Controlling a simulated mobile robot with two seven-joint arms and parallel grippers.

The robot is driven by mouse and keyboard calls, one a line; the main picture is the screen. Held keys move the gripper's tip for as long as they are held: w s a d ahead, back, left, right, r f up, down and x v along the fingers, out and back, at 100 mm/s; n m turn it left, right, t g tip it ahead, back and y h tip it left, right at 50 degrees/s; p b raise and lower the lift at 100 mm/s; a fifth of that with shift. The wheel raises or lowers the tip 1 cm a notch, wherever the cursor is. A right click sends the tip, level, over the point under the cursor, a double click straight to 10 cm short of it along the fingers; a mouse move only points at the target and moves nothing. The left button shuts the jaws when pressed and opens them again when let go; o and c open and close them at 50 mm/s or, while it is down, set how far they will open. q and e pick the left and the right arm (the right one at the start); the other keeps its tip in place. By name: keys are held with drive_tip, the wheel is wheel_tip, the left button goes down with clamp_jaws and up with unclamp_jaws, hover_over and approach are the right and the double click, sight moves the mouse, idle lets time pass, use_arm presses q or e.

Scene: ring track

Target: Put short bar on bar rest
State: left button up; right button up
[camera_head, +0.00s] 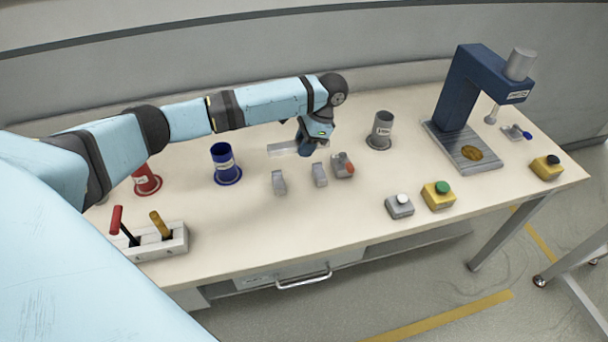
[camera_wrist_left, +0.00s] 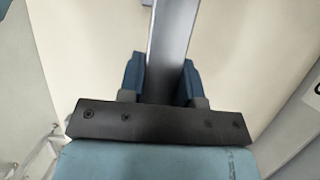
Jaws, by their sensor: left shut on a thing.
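My left gripper (camera_head: 308,149) is over the back middle of the table, its fingers partly hidden by the wrist. It is shut on a flat grey bar, the short bar (camera_head: 283,149), which sticks out to the left. In the left wrist view the bar (camera_wrist_left: 172,45) runs between the two blue fingers (camera_wrist_left: 162,82). Two small grey blocks, which look like the bar rest, stand on the table in front of the gripper: a left one (camera_head: 279,183) and a right one (camera_head: 319,175). Nothing lies on them. My right gripper is not in view.
A blue cup (camera_head: 226,165), a red cup (camera_head: 146,180) and a grey cup (camera_head: 381,131) stand around. A blue press (camera_head: 458,92), push buttons (camera_head: 438,194) and a lever box (camera_head: 172,243) are farther out.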

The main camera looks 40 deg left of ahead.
use_arm(q)
wheel_tip(320, 180, down, 11)
drive_tip(key=shift+r, duration=0.2)
idle(0.3)
drive_tip(key=o, duration=1.1)
drive_tip(key=shift+c, duration=0.2)
drive_tip(key=v, duration=1.2)
drive_tip(key=shift+s+r, duration=0.1)
